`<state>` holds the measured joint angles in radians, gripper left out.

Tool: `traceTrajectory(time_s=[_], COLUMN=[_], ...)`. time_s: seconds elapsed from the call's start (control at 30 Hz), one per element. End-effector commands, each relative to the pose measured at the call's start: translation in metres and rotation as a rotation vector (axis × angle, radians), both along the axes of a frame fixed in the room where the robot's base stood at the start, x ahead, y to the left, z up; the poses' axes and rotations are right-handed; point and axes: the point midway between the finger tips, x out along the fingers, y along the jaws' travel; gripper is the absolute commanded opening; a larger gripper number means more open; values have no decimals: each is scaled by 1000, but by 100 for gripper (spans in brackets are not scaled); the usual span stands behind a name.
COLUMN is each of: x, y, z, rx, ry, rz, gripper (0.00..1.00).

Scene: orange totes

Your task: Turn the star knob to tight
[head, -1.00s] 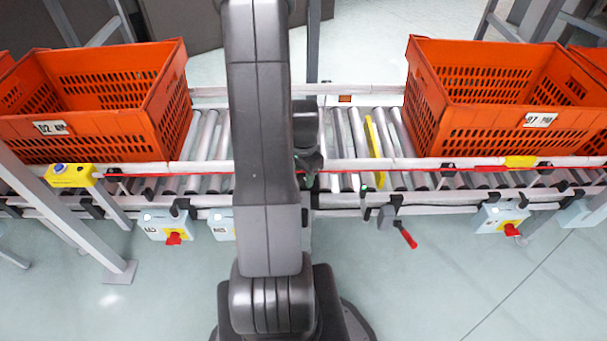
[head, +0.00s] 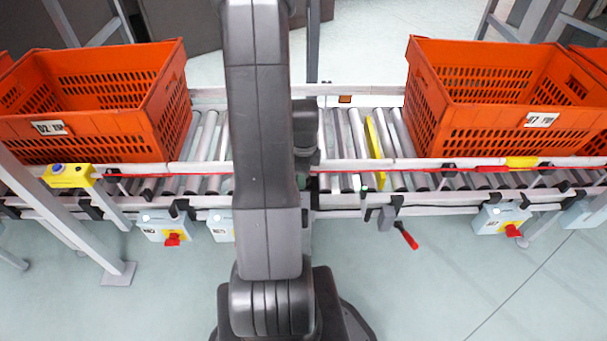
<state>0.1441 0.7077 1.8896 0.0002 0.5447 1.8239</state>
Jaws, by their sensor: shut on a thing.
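My arm hangs down the middle of the head view and covers much of the conveyor's centre. My gripper (head: 304,180) shows only in part beside the arm, low at the front rail. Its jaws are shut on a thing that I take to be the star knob. The knob itself is hidden behind the arm and gripper, so its angle cannot be seen.
A roller conveyor (head: 345,140) runs across the view. Orange totes stand on it at left (head: 150,110) and right (head: 420,110). A red-handled lever (head: 409,238) hangs below the front rail. Boxes with red switches (head: 172,240) are along the front. The floor in front is clear.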

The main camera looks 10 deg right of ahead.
Motion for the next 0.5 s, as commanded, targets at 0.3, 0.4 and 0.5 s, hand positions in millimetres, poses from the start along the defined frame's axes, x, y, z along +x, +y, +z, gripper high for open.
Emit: traceTrajectory(time_s=[0.3,0.4,0.5], x=[1,1,1], y=[0,0,0], z=[1,1,1], rx=[-1,-1,-1], ry=[-2,-2,-2], rz=[-130,-147,-157], gripper=[15,15,15])
